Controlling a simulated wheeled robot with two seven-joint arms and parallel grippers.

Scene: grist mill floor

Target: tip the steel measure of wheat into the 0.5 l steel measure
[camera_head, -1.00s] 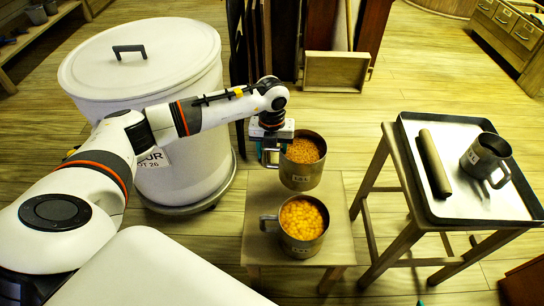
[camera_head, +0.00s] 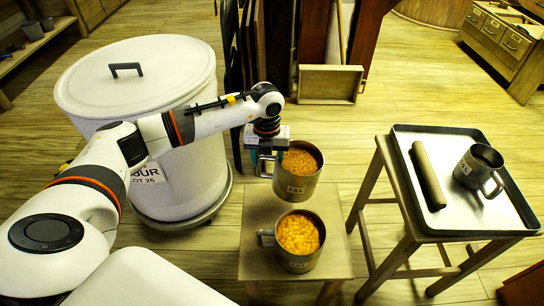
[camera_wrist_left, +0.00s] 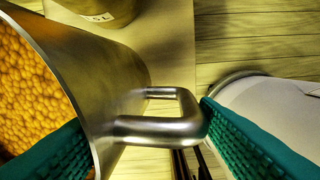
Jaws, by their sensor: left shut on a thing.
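My left gripper (camera_head: 267,140) is shut on the handle of a steel measure (camera_head: 296,187) filled with orange-brown grain, at the far edge of a small wooden stool. I cannot tell whether its base touches the stool. In the left wrist view its handle (camera_wrist_left: 160,130) lies between the green finger pads, and the measure looks tilted to the camera. A second steel measure (camera_head: 298,263) with yellower, coarser grain stands nearer on the stool. A smaller steel measure (camera_head: 477,171) stands on the tray at the right, dark inside; its label is unreadable. My right gripper is out of view.
The wooden stool (camera_head: 258,210) carries the near measure. A metal tray (camera_head: 470,218) on a wooden stand also holds a brown cylinder (camera_head: 427,175). A large white lidded flour bin (camera_head: 180,75) stands behind my left arm. A wooden box (camera_head: 330,84) is at the back. Floor shows between stool and stand.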

